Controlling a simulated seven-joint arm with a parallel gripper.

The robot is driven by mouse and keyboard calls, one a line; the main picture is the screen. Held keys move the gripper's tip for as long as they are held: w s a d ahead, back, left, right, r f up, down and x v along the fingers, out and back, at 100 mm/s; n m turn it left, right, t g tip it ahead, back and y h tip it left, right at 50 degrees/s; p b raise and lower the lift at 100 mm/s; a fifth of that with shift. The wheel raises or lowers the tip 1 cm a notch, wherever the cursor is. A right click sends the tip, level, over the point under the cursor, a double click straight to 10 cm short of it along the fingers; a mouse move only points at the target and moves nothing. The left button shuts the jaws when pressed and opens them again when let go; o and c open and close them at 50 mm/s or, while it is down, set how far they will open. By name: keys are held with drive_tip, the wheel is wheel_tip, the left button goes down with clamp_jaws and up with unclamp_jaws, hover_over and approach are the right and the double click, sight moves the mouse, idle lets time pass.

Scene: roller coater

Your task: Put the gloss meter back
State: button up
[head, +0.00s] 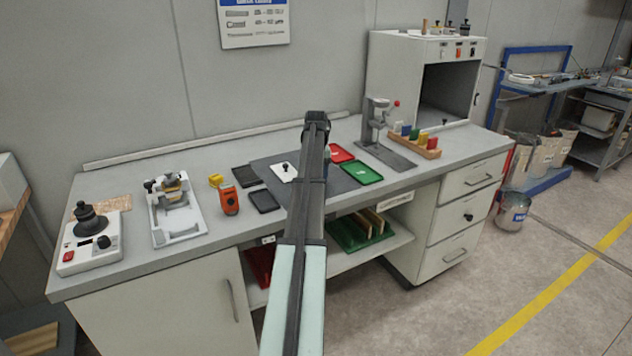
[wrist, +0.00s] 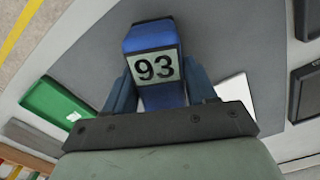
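The gloss meter, a blue block-shaped device (wrist: 151,38) with a display reading 93, is in the wrist view. My gripper (wrist: 157,72) has its two blue fingers against the device's sides and looks shut on it. The device is over the dark grey mat (wrist: 222,30); whether its underside touches the mat cannot be told. In the head view my arm hides nearly all of the gripper and device; only a sliver of blue shows right of the arm.
An orange device (head: 229,200) and yellow block (head: 216,181) stand left. A stand (head: 377,120) and rack of coloured blocks (head: 424,148) stand right.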

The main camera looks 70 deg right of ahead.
drive_tip(key=c, duration=1)
